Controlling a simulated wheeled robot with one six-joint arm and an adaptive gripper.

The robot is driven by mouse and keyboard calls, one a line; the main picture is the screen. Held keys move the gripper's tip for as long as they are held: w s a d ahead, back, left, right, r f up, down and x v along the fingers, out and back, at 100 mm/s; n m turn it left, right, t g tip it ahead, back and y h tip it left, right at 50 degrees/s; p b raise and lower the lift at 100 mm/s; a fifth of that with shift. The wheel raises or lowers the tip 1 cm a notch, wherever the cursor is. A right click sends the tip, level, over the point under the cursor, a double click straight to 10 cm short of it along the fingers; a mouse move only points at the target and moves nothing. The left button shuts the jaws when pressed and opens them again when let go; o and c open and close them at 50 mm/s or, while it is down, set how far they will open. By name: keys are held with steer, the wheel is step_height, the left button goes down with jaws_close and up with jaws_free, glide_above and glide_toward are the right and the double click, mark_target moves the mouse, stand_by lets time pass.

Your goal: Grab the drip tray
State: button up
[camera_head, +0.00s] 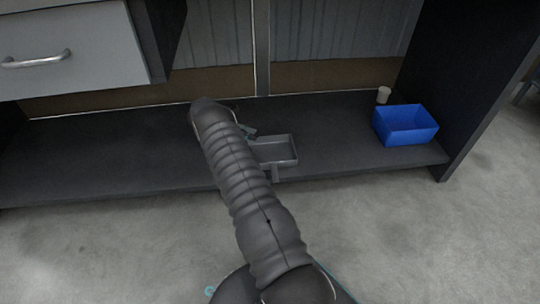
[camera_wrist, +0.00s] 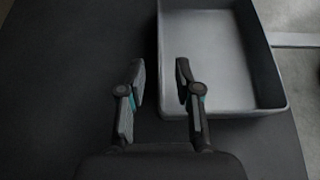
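The drip tray is a shallow grey rectangular tray (camera_head: 274,151) on the dark low shelf, just right of my arm in the head view. In the wrist view the tray (camera_wrist: 222,62) fills the upper right, and it looks empty. My gripper (camera_wrist: 160,68) is open, with its fingers on either side of the tray's left wall. The right finger overlaps the tray's inside and the left finger is over the dark shelf. Gaps show between the fingers and the wall. In the head view my arm hides most of the gripper.
A grey drawer (camera_head: 70,52) hangs above the shelf (camera_head: 95,155) at left. The shelf's left part is clear.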

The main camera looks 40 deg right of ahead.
mark_target(273, 152)
steer(key=shift+r+x, duration=0.2)
steer(key=shift+x, duration=1.45)
steer(key=shift+r+x, duration=0.15)
steer(key=shift+x, duration=1.5)
steer(key=shift+s+d, duration=0.1)
steer(key=shift+d, duration=0.1)
steer(key=shift+c, duration=0.2)
jaws_close()
